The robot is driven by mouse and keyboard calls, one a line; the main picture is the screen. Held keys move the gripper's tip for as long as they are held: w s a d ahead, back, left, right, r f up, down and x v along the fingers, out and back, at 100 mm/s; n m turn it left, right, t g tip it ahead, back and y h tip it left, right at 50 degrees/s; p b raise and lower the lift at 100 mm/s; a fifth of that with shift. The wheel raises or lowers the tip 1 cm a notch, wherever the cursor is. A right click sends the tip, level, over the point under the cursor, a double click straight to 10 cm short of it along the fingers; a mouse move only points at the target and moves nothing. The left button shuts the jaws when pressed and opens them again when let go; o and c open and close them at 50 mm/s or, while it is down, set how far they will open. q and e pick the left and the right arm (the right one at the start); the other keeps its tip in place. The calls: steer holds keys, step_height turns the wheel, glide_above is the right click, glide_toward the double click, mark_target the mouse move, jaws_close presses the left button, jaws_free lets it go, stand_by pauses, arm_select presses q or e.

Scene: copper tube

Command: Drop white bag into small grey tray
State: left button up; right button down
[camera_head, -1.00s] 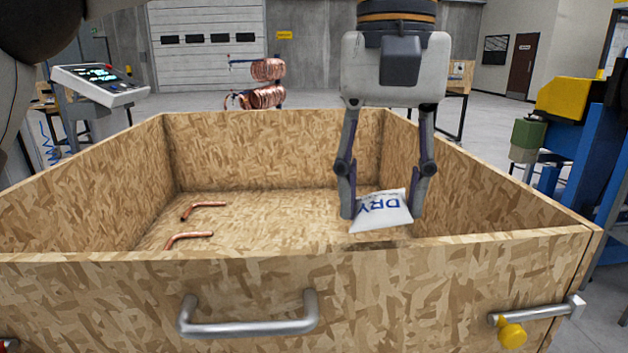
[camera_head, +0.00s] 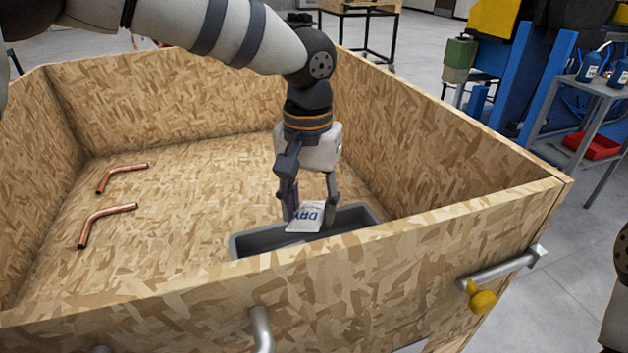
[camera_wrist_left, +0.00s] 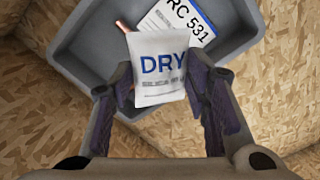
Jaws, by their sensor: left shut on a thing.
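The white bag (camera_head: 305,217), printed DRY, is held between the fingers of my left gripper (camera_head: 309,208). My left gripper is shut on it, and the bag also shows between the fingers (camera_wrist_left: 160,95) in the left wrist view. The small grey tray (camera_head: 352,218) stands inside the wooden crate by its near wall. The bag hangs over the tray's opening. In the left wrist view the tray (camera_wrist_left: 75,50) lies beyond the bag, with a white label card (camera_wrist_left: 185,22) and a bit of copper tube inside. My right gripper is not in view.
The wooden crate (camera_head: 420,215) has high walls around the tray. Two bent copper tubes (camera_head: 105,222) lie on its floor at the left, and the middle of the floor is clear. A red bin (camera_head: 592,146) sits on a stand outside at the right.

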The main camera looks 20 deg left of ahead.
mark_target(309, 209)
arm_select(q)
steer(key=shift+f, duration=1.35)
steer(key=o, duration=1.4)
steer(key=shift+o, duration=0.2)
steer(key=shift+r, duration=0.1)
step_height(309, 209, up, 12)
steer(key=shift+w+a, duration=0.15)
